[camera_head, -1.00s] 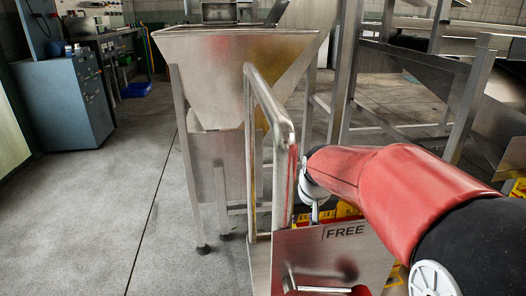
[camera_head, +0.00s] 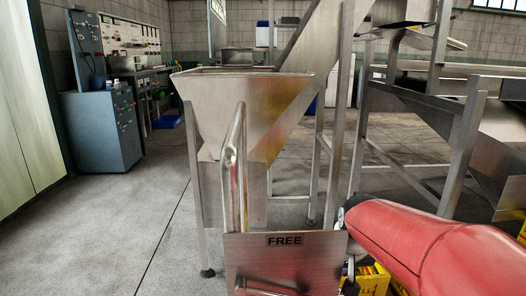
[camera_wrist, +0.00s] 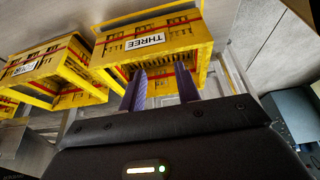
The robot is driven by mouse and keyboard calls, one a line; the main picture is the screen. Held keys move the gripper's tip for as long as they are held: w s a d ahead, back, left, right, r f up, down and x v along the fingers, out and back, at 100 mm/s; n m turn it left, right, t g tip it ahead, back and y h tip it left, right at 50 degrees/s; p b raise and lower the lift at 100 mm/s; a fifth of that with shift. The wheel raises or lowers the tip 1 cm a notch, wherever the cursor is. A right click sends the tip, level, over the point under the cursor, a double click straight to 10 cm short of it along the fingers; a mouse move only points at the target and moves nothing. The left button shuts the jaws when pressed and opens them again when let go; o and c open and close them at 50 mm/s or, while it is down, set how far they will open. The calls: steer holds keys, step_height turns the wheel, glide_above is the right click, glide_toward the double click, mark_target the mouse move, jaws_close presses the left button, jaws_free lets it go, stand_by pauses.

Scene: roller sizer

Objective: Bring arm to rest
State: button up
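My red arm (camera_head: 435,245) reaches in from the lower right of the head view, toward the right side of the panel marked FREE (camera_head: 283,262). The head view does not clearly show the gripper. In the wrist view my gripper (camera_wrist: 160,82) has its two dark purple fingers apart, with nothing seen held between them. Beyond the fingertips is a yellow crate labelled THREE (camera_wrist: 150,56). I cannot tell whether the fingers touch it.
A metal hopper (camera_head: 240,105) on legs stands behind the panel. A metal frame with chutes (camera_head: 455,150) stands at the right. More yellow crates (camera_wrist: 50,68) show at the left of the wrist view. A blue cabinet (camera_head: 100,130) stands at the left; the floor before it is clear.

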steer(key=s+r+p, duration=0.2)
steer(key=s, duration=0.7)
steer(key=s+r+t+p, duration=0.1)
steer(key=s+r+p, duration=0.1)
steer(key=s, duration=0.7)
steer(key=shift+a+r, duration=0.45)
steer(key=shift+r, duration=0.35)
